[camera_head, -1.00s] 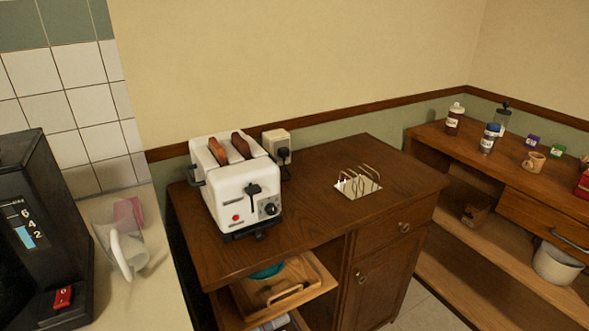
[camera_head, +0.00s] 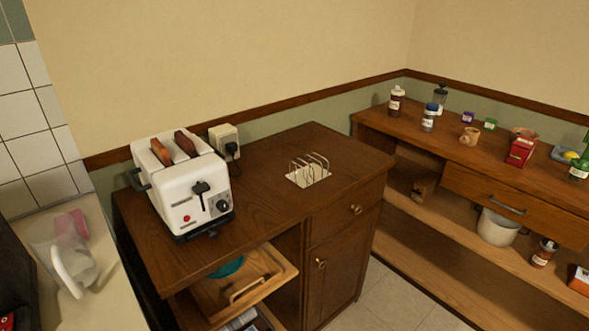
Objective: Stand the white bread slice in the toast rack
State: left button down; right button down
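The toast rack (camera_head: 309,171) stands on the wooden cabinet top, to the right of the toaster. It has thin wire hoops on a pale base and looks empty. The white toaster (camera_head: 184,187) holds two browned slices, a lighter one on the left (camera_head: 160,152) and a darker one on the right (camera_head: 186,143), sticking up from its slots. I cannot make out a white bread slice. Neither of my grippers is in view.
A socket box (camera_head: 224,138) with a plug is behind the toaster. A wooden tray (camera_head: 272,268) sticks out from the cabinet's shelf. Bottles and a red box (camera_head: 521,150) stand on the right sideboard. The cabinet top around the rack is clear.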

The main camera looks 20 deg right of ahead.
aim_at(312, 174)
jog(key=l+u, duration=0.25)
jog(key=l, duration=1.1)
jog(key=i+l, duration=0.05)
